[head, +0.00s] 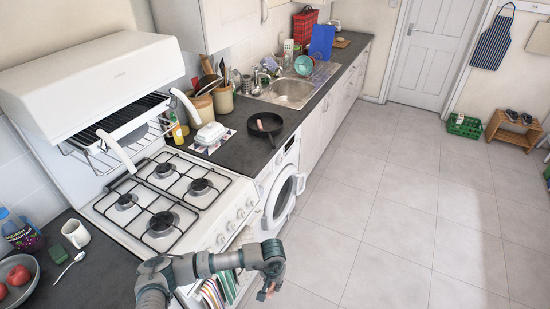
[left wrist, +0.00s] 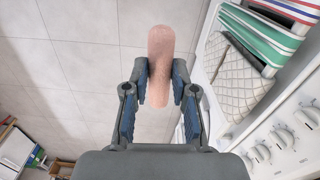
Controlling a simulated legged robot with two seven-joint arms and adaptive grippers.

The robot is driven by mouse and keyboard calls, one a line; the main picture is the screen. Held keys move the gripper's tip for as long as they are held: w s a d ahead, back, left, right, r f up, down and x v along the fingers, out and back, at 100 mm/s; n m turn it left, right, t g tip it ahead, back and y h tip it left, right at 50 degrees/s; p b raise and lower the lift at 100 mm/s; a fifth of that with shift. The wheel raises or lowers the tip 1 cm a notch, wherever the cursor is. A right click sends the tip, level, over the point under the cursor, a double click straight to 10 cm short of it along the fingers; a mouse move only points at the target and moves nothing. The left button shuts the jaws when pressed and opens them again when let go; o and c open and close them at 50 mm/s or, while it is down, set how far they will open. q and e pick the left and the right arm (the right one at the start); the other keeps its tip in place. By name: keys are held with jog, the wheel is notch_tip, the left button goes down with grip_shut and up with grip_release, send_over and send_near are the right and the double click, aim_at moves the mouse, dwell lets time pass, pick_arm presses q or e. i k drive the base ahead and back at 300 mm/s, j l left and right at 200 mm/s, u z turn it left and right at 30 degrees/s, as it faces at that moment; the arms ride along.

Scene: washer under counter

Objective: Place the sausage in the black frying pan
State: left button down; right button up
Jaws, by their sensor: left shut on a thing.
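My left gripper (head: 270,286) is shut on a pinkish-brown sausage (head: 263,295), low in front of the stove. In the left wrist view the sausage (left wrist: 161,45) sits between the two fingers of the left gripper (left wrist: 160,78) and sticks out past both sides of them. The black frying pan (head: 272,130) rests on the dark counter right of the stove, well beyond the gripper. A small pinkish thing lies in the pan, too small to identify surely. My right gripper is in neither view.
The white stove (head: 215,209) with several burners stands between the left-hand counter and the pan's counter. The washer door (head: 284,196) stands open under the pan. A white butter dish (head: 210,134) is left of the pan. Striped towels (head: 218,292) hang on the stove front.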

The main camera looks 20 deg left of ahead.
aim_at(269, 126)
jog(key=i, duration=1.7)
jog(key=i+l+u, duration=0.15)
jog(key=i, duration=0.35)
jog(key=i+l+u, duration=0.1)
jog(key=i, duration=0.45)
jog(key=i+l+u, duration=0.15)
jog(key=i, duration=0.35)
